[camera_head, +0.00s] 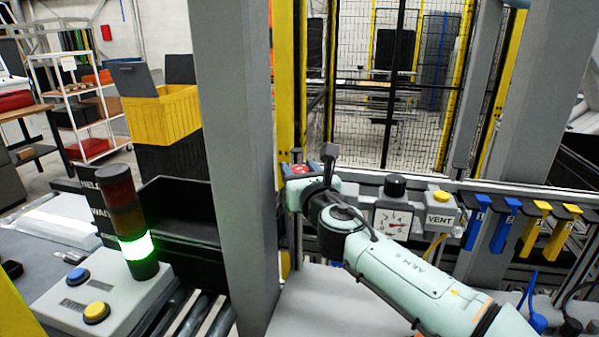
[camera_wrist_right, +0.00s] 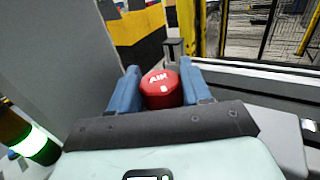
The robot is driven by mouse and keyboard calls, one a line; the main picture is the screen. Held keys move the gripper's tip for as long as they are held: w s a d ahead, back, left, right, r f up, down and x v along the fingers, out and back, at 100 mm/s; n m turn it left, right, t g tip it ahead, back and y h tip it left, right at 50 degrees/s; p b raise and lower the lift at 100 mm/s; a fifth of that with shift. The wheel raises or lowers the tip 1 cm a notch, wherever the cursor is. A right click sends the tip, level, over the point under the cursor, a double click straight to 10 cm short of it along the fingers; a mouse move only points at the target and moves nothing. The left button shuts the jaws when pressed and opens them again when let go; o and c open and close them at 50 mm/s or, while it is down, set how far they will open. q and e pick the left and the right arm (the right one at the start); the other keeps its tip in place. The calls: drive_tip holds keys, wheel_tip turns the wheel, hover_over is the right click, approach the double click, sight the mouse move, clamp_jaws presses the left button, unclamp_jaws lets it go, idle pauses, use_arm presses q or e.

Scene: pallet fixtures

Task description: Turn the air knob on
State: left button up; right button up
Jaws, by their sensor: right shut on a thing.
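The red air knob (camera_wrist_right: 161,90), marked "AIR", sits between the two blue fingers of my right gripper (camera_wrist_right: 163,84) in the right wrist view. The fingers are shut on its sides. In the head view the knob (camera_head: 299,169) is a small red patch at the far end of my right arm, beside the grey post. My right gripper (camera_head: 308,170) is partly hidden there by the wrist. A pressure gauge (camera_head: 393,221) with a black knob (camera_head: 395,187) on top stands right of the arm. My left gripper is in neither view.
A grey post (camera_head: 236,150) stands close left of my right gripper. A VENT box (camera_head: 440,216) with a yellow button and several blue and yellow handles (camera_head: 535,225) line the rail at right. A light tower (camera_head: 130,225) glows green at left.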

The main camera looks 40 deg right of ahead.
idle(0.4)
drive_tip(key=o, duration=1)
drive_tip(key=v, duration=1.3)
drive_tip(key=shift+s, duration=0.25)
